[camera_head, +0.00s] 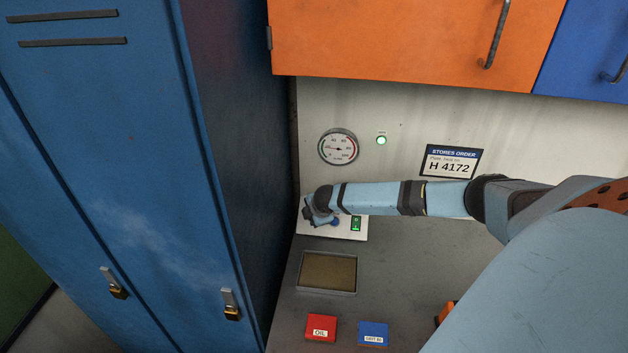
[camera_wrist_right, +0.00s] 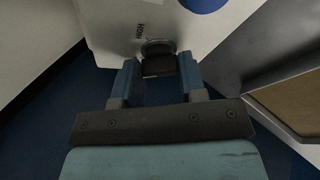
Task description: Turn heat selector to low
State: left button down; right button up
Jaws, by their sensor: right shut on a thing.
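The heat selector is a dark knob (camera_wrist_right: 158,64) on a white panel (camera_wrist_right: 112,25), with small lettering beside it that seems to read HIGH. My right gripper (camera_wrist_right: 159,75) is shut on the knob, one blue finger on each side. In the head view the right arm reaches in from the right, and the right gripper (camera_head: 312,211) is at the left end of the white panel (camera_head: 345,236). There the gripper and wrist hide the knob. Which mark the knob points to cannot be told. My left gripper is not in view.
A blue round part (camera_head: 335,222) and a green lit switch (camera_head: 356,223) are on the panel. Blue lockers (camera_head: 225,150) stand close on the left. A tray (camera_head: 328,290), red box (camera_head: 321,327) and blue box (camera_head: 373,333) are nearer.

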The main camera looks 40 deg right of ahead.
jog(key=shift+n+g, duration=0.4)
jog(key=shift+n, duration=0.7)
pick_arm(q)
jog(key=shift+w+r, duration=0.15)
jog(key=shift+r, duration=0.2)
pick_arm(e)
jog(key=shift+n, duration=0.5)
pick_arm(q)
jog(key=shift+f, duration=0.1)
pick_arm(e)
jog(key=shift+n, duration=0.3)
jog(key=o, duration=0.9)
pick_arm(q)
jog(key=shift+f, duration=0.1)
pick_arm(e)
jog(key=shift+w, duration=0.1)
